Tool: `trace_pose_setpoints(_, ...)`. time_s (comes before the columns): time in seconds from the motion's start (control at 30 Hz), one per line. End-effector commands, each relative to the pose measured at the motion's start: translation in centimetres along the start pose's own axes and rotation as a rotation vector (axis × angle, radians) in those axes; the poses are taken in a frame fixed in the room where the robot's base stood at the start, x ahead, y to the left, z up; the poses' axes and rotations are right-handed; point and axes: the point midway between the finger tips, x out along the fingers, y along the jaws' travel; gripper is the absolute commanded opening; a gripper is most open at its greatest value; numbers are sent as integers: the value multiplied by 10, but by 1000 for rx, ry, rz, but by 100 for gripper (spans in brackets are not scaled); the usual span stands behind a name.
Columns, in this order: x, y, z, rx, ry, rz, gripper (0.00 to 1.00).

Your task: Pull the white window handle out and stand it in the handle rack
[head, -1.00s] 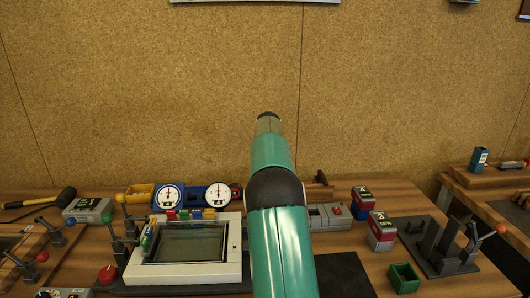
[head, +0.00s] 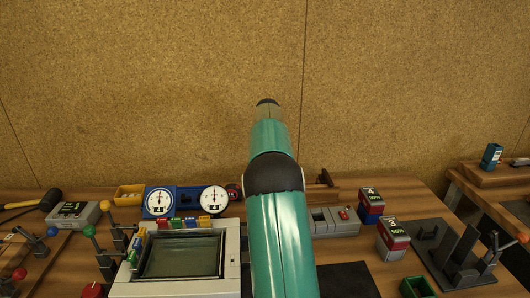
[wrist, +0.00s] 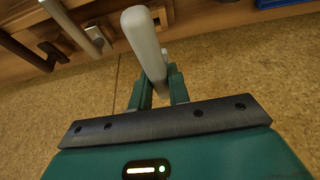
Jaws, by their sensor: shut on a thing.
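In the wrist view my gripper (wrist: 158,92) is shut on the white window handle (wrist: 146,42). The handle is a smooth, pale bar with a rounded end, and it points away from the jaws toward the top of the picture. Its end overlaps a wooden piece (wrist: 167,12) there; I cannot tell whether they touch. At the upper left, a dark bar (wrist: 28,50) and a light grey bar (wrist: 70,22) lie against wood. I cannot tell whether this is the handle rack. In the head view my arm hides the gripper and the handle.
In the head view a grey framed panel (head: 232,262) stands left of my arm, with gauges (head: 160,202) behind it. To the right are labelled boxes (head: 393,236), a green bin (head: 416,287) and a dark stand (head: 455,256). Cork wall (head: 400,90) closes the back.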

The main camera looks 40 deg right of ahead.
Motion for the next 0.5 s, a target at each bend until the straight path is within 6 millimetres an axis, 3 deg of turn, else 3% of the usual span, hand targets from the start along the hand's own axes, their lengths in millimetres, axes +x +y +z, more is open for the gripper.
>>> trace_pose_setpoints(0.3,-3,-1,5,-2,0,-1,0)
trace_pose_setpoints(0.5,7,-1,10,-1,0,0,0)
